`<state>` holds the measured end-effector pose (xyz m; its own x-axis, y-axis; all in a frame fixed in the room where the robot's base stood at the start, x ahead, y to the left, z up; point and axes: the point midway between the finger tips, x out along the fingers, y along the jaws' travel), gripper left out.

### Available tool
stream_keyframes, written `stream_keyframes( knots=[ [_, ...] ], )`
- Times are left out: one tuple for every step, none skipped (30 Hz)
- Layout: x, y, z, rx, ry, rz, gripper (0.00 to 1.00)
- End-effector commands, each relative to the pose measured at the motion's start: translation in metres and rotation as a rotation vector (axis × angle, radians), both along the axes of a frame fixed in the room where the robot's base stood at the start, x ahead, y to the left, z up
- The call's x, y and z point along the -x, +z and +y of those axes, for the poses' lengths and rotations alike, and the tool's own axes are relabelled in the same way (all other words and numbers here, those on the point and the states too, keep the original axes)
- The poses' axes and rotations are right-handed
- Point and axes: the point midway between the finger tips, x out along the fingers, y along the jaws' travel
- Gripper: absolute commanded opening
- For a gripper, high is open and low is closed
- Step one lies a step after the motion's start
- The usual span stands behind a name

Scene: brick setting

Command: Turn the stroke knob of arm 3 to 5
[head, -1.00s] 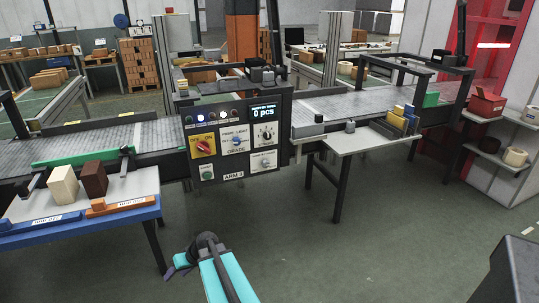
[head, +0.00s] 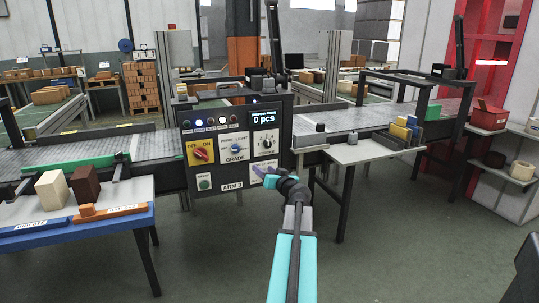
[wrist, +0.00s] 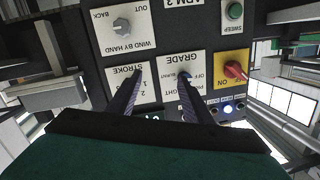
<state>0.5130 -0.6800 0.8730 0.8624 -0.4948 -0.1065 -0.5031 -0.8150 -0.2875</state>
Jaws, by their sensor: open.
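The control panel of arm 3 (head: 216,185) faces me. Its stroke knob (head: 267,143) is dark, on a white plate at the panel's right. In the wrist view, which is upside down, the stroke plate (wrist: 146,92) shows, but the left finger covers its knob and some numbers. My gripper (head: 263,175) is in front of the panel's lower right, below the stroke plate in the head view. In the wrist view my gripper (wrist: 162,75) is open and empty, its left finger over the stroke plate, its right over the grade plate. I cannot tell whether they touch.
The blue grade knob (head: 236,149) is left of the stroke knob, the red-yellow switch (head: 200,155) farther left. The wind-by-hand knob (wrist: 121,25) is beside the stroke plate. A green sweep button (head: 204,183) is low left. A white side table (head: 350,152) stands right of the panel.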

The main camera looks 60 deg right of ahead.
Motion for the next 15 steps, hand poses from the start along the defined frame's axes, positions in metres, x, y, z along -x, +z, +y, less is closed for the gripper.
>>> stream_keyframes(
  knots=[
    [0.016, 0.010, -0.015, 0.023, -0.031, -0.021, 0.46],
    [0.024, 0.016, -0.021, 0.036, -0.047, -0.030, 0.46],
    [0.033, 0.024, -0.028, 0.048, -0.066, -0.044, 0.46],
    [0.039, 0.030, -0.033, 0.058, -0.077, -0.051, 0.46],
    [0.044, 0.034, -0.037, 0.066, -0.087, -0.056, 0.46],
    [0.049, 0.038, -0.040, 0.073, -0.097, -0.063, 0.46],
    [0.052, 0.041, -0.042, 0.078, -0.102, -0.067, 0.46],
    [0.054, 0.043, -0.044, 0.081, -0.108, -0.069, 0.46],
    [0.057, 0.045, -0.046, 0.084, -0.112, -0.072, 0.46],
    [0.058, 0.046, -0.046, 0.086, -0.114, -0.072, 0.46],
    [0.058, 0.047, -0.047, 0.086, -0.114, -0.073, 0.46],
    [0.058, 0.047, -0.046, 0.087, -0.115, -0.074, 0.46],
    [0.058, 0.047, -0.046, 0.086, -0.114, -0.073, 0.46],
    [0.058, 0.047, -0.046, 0.086, -0.114, -0.073, 0.46],
    [0.058, 0.047, -0.046, 0.086, -0.114, -0.073, 0.46]
  ],
)
